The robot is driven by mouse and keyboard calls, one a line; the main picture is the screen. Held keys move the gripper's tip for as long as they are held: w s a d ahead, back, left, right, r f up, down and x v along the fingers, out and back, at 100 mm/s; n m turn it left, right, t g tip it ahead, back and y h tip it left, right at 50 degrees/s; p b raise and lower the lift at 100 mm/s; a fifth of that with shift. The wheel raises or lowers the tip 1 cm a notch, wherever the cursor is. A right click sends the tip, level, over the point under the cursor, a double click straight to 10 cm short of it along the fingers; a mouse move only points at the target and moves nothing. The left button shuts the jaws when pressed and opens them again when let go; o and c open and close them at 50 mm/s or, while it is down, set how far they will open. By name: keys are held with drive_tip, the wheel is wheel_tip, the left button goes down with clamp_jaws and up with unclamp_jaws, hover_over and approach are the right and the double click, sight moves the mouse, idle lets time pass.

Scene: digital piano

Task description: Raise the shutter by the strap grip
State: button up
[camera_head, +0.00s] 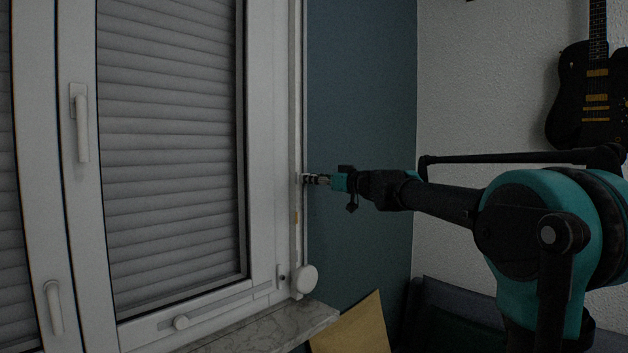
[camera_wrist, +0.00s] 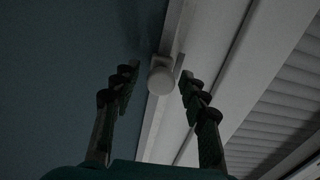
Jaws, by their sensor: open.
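The grey slatted shutter (camera_head: 170,150) is down behind the window glass in the head view; its slats also show in the wrist view (camera_wrist: 285,110). A narrow pale strap or rail (camera_head: 297,110) runs upright along the window frame's right edge. My gripper (camera_head: 306,179) is open at this edge, pointing left, about mid-height. In the wrist view a round white knob (camera_wrist: 161,80) appears between my open fingers (camera_wrist: 157,85), seemingly farther off. I cannot clearly make out the strap grip; the fingers may hide it.
A round white fitting (camera_head: 306,279) is below my gripper by the stone sill (camera_head: 265,332). White window handles (camera_head: 81,125) are at left. The dark blue wall (camera_head: 360,90) is behind my gripper. A black guitar (camera_head: 592,95) hangs at upper right.

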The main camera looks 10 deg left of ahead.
drive_tip(key=shift+a, duration=0.1)
clamp_jaws()
idle(0.3)
drive_tip(key=shift+f, duration=0.15)
wheel_tip(320, 180, down, 26)
drive_tip(key=shift+r, duration=0.2)
drive_tip(key=shift+f, duration=0.3)
drive_tip(key=shift+s, duration=0.1)
drive_tip(key=shift+c, duration=0.8)
unclamp_jaws()
drive_tip(key=shift+f, duration=0.1)
drive_tip(key=shift+o, duration=0.8)
